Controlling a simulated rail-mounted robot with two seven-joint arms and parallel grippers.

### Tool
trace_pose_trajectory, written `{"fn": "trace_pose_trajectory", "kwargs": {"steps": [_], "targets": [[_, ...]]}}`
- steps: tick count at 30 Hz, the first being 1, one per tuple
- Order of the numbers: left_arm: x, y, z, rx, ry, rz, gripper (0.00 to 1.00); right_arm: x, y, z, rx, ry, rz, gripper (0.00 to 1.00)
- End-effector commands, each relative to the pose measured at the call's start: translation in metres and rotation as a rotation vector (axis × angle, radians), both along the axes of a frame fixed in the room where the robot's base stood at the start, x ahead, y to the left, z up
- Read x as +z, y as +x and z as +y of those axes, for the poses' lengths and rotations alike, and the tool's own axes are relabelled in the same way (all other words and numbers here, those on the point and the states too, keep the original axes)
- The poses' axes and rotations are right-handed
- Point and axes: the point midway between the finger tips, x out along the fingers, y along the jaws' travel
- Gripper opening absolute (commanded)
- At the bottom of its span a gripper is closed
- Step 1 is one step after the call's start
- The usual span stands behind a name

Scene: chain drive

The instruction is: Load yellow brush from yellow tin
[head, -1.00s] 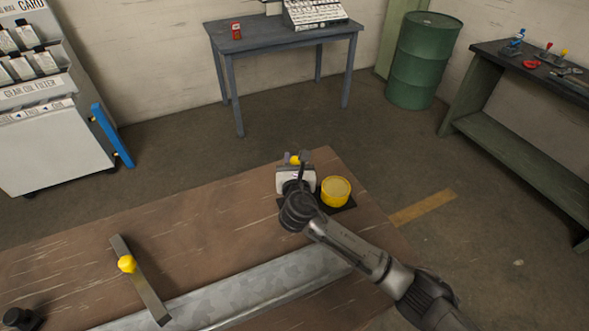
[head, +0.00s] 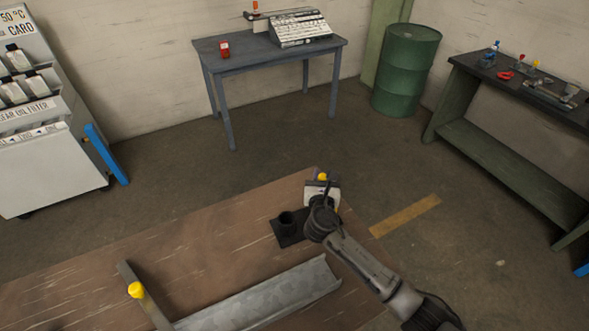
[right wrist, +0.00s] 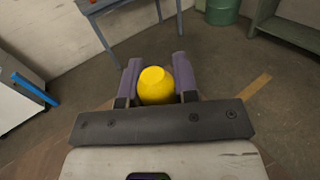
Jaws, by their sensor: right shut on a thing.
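My right gripper (head: 322,181) is above the far right corner of the brown workbench. It is shut on a yellow brush (right wrist: 156,86), whose rounded yellow body sits between the two fingers in the right wrist view. The brush also shows as a small yellow spot (head: 323,176) at the fingertips in the head view. The yellow tin is almost wholly hidden behind my right gripper and wrist. A dark mat (head: 283,240) with a black cup (head: 287,222) lies left of the gripper. My left gripper is not in view.
A grey metal channel (head: 260,296) lies along the bench front. The bench between the bar and the mat is clear. A blue-grey table (head: 270,58) and green drum (head: 406,72) stand beyond.

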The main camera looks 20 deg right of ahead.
Motion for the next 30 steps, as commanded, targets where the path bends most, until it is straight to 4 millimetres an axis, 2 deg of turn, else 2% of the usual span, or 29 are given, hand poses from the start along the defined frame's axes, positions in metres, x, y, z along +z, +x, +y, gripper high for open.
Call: {"fn": "trace_pose_trajectory", "kwargs": {"steps": [1,3,7,12,19,30], "targets": [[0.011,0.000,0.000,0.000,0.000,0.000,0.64,0.007,0.000,-0.016,-0.011,0.003,0.001,0.04],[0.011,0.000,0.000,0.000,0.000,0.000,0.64,0.009,0.004,-0.035,-0.010,0.003,-0.001,0.04],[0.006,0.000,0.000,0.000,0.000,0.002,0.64,0.018,0.014,-0.053,0.035,0.003,-0.004,0.04],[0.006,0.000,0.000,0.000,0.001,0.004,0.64,0.025,0.022,-0.041,0.137,0.001,-0.003,0.04],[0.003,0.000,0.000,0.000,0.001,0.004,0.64,0.027,0.025,-0.033,0.189,0.001,-0.003,0.04],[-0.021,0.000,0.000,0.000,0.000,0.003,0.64,0.006,0.025,-0.032,0.191,0.002,-0.002,0.04]]}}
